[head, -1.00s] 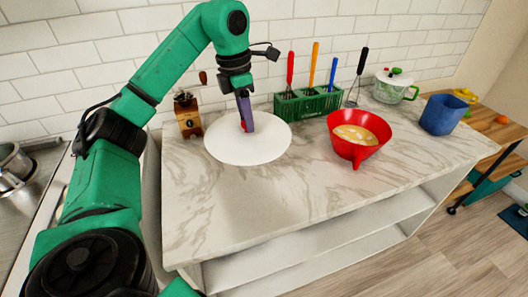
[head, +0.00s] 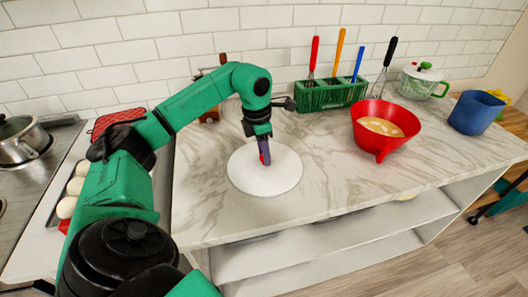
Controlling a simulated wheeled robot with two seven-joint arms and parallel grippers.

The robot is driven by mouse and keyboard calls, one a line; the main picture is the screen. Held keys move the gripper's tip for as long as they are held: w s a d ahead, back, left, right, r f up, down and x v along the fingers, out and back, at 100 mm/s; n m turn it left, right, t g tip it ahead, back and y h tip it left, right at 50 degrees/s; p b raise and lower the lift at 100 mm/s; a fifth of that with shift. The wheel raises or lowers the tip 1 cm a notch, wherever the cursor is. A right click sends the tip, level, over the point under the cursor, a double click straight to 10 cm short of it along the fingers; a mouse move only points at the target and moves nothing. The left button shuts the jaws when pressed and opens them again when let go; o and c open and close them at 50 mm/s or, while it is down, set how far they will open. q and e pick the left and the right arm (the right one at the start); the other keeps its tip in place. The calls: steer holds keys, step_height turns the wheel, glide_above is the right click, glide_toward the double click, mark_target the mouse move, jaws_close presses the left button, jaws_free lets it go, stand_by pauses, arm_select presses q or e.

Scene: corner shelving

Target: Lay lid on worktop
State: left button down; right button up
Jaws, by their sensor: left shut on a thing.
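The lid is a flat white disc (head: 264,182) in the head view, level at the left part of the marble worktop (head: 330,165). My left gripper (head: 265,158) points down at the middle of the lid and is shut on it, with a bit of red showing at the fingertips. The lid looks very close to the worktop; I cannot tell whether it touches. The grip itself is partly hidden by the fingers. My right gripper is not in view.
A red bowl (head: 385,125) with pale contents stands right of the lid. A green utensil rack (head: 330,94), a whisk (head: 382,70), a glass pot (head: 422,82) and a blue container (head: 475,112) stand further back and right. A pan (head: 20,140) and an egg tray (head: 66,206) are left.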

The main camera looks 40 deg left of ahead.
mark_target(259, 164)
arm_select(q)
steer(key=c, duration=0.5)
jaws_free()
steer(key=r, duration=0.4)
steer(key=s+r+p, duration=0.1)
steer(key=r, duration=0.7)
steer(key=shift+s+a+r+p, duration=0.1)
steer(key=shift+s+a+p, duration=0.05)
steer(key=shift+a+p, duration=0.25)
